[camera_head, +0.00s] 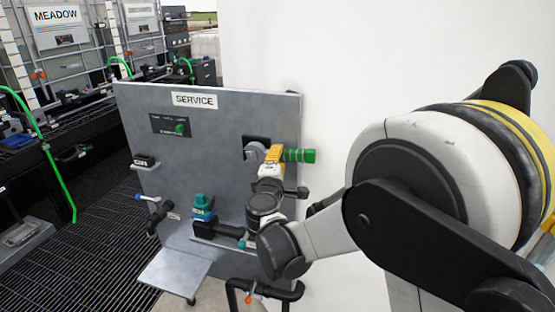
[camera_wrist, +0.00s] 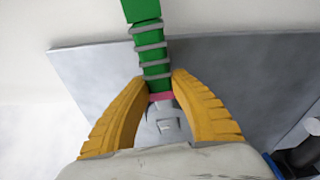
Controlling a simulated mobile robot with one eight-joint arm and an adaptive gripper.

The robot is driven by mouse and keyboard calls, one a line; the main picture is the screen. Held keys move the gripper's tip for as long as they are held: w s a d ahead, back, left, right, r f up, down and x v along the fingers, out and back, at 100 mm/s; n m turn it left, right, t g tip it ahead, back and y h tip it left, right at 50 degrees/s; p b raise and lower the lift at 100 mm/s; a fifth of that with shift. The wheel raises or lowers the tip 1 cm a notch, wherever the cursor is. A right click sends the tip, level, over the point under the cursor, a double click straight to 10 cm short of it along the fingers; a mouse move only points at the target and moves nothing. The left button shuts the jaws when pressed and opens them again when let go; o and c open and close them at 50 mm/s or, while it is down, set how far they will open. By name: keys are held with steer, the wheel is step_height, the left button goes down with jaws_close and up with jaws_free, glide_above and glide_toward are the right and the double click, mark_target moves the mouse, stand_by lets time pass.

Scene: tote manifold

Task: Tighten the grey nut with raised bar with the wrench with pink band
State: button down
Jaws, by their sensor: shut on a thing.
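The wrench with pink band has a green, grey-ringed handle (camera_wrist: 153,50), and its pink band (camera_wrist: 161,97) shows between my fingers in the wrist view. My gripper (camera_wrist: 160,79) has its yellow fingers shut on the wrench handle near the band. In the head view my gripper (camera_head: 274,154) is at the right side of the service panel, and the green handle (camera_head: 301,155) points right. A grey part with a small raised block (camera_wrist: 166,126) lies below the band; I cannot tell where wrench head ends and nut begins. A grey round part (camera_head: 254,151) shows left of my fingers.
The grey service panel (camera_head: 218,122) carries a green knob (camera_head: 180,128), a teal-topped fitting (camera_head: 201,206) and a blue-ended lever (camera_head: 146,198). A shelf (camera_head: 174,272) juts out below. A white wall stands to the right. Dark pipes (camera_head: 265,290) run at the bottom.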

steer(key=shift+f+m+b, duration=1.05)
steer(key=shift+m+b, duration=0.05)
steer(key=shift+b, duration=0.1)
steer(key=shift+r, duration=0.2)
steer(key=s+a, duration=0.2)
steer(key=s, duration=0.4)
steer(key=shift+s+a, duration=0.2)
steer(key=shift+s, duration=0.1)
